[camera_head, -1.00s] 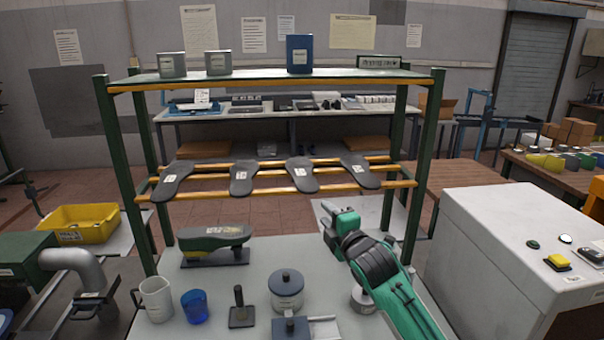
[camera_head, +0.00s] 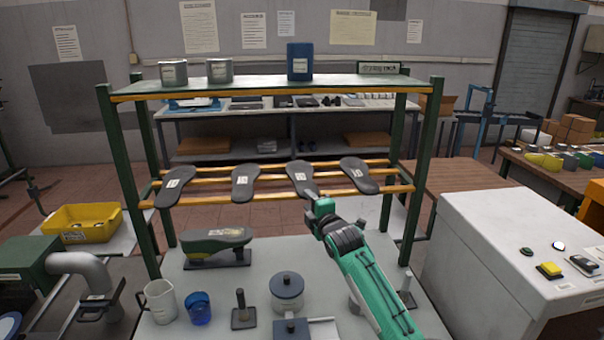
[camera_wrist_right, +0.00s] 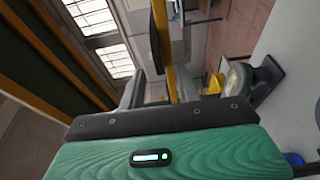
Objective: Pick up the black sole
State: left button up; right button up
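Several black soles with white labels lie in a row across the orange rails of the green rack: one at far left (camera_head: 174,183), one left of middle (camera_head: 245,181), one right of middle (camera_head: 301,177) and one at right (camera_head: 359,173). My right gripper (camera_head: 311,200) is just below the near end of the right-of-middle sole. In the right wrist view my right gripper (camera_wrist_right: 158,88) has its grey fingers apart, with a dark sole edge (camera_wrist_right: 155,35) and an orange rail (camera_wrist_right: 164,30) beyond the gap. Contact cannot be told. My left gripper is not in view.
Below the rails, a table (camera_head: 200,276) holds a shoe last (camera_head: 216,241), a mug (camera_head: 159,301), a blue cup (camera_head: 198,308) and a lidded pot (camera_head: 287,290). The rack's top shelf (camera_head: 260,84) and posts (camera_head: 424,150) frame the soles.

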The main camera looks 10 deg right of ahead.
jog(key=shift+x, duration=0.8)
grip_shut()
notch_tip(320, 180, up, 20)
jog(key=b, duration=0.5)
